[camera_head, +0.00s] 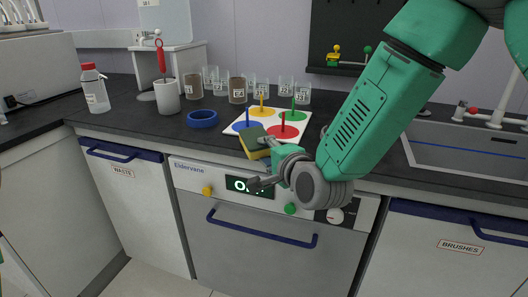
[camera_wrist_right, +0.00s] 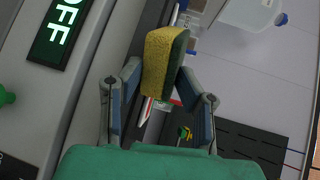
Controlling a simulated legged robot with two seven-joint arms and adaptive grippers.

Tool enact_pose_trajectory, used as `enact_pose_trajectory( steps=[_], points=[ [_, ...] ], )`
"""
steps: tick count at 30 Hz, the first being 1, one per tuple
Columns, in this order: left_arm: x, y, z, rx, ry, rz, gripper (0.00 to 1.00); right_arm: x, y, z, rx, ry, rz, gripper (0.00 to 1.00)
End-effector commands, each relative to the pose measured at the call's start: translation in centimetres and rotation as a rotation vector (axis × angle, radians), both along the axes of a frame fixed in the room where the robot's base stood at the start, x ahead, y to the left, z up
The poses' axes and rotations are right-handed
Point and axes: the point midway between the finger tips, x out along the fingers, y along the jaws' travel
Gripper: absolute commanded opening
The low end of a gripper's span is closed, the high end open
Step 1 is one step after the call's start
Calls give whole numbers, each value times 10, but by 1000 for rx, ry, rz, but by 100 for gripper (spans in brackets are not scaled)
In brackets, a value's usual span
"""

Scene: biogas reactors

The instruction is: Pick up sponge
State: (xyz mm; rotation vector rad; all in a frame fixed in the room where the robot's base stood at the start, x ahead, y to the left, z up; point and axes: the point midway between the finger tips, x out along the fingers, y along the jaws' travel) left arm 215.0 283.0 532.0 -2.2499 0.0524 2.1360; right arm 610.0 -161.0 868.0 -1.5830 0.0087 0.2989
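The sponge (camera_head: 252,143), yellow with a dark green side, is at the counter's front edge, before the white board with coloured pegs. It is tilted. My right gripper (camera_head: 268,146) reaches it from the lower right, with a grey finger across it. In the right wrist view the sponge (camera_wrist_right: 160,62) sits between the two fingertips (camera_wrist_right: 158,78), which close in on both its sides; the gripper looks shut on it. I cannot tell whether the sponge still touches the counter. My left gripper is not in view.
The peg board (camera_head: 300,118) lies right behind the sponge. A blue ring bowl (camera_head: 202,119), a white cup (camera_head: 167,97) with a red-handled tool and several beakers (camera_head: 237,90) stand behind and left. A sink (camera_head: 465,150) is right.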

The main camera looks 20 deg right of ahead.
Motion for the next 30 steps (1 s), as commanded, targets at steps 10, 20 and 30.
enact_pose_trajectory(
  steps=[10,20,30],
  points=[
    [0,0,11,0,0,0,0,-1,1,10,2,6,4,0],
    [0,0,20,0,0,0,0,-1,2,24,0,4,5,0],
    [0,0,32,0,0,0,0,-35,-4,38,1,4,6,0]
  ],
)
